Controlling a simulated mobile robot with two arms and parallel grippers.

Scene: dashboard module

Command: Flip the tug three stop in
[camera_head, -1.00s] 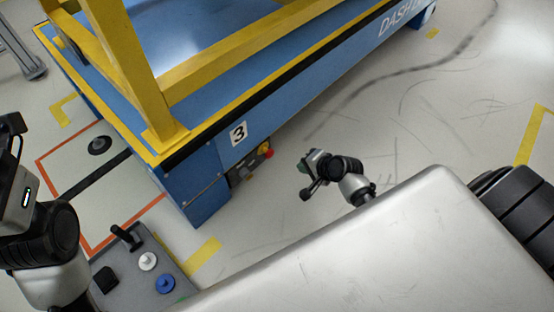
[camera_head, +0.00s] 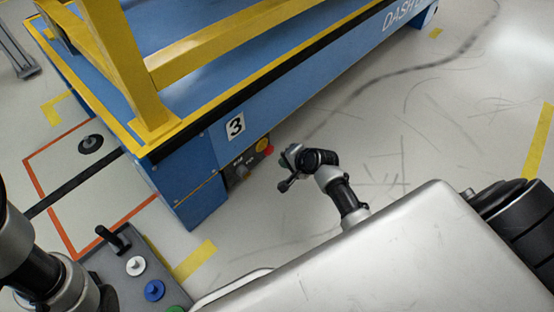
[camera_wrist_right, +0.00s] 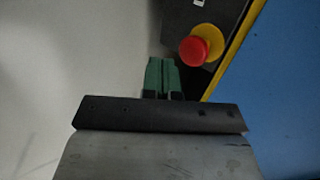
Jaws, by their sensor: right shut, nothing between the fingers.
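The blue tug with a yellow frame bears a "3" plate (camera_head: 236,125) in the head view. Below the plate, a dark control panel (camera_head: 243,162) carries a red stop button (camera_head: 267,147) on a yellow base. My right gripper (camera_head: 287,158) is just right of the panel, apart from it as far as I can see. In the right wrist view its green fingertips (camera_wrist_right: 163,76) are together and empty. The red button (camera_wrist_right: 194,51) shows there just beyond them and to the right, on a yellow collar. Of my left arm only links show at the left edge; its gripper is out of view.
A grey panel (camera_head: 122,272) with a black lever and white, blue and green knobs stands at the lower left. Red tape (camera_head: 48,215) outlines a floor area with a dark disc (camera_head: 90,143). The floor right of the tug is clear.

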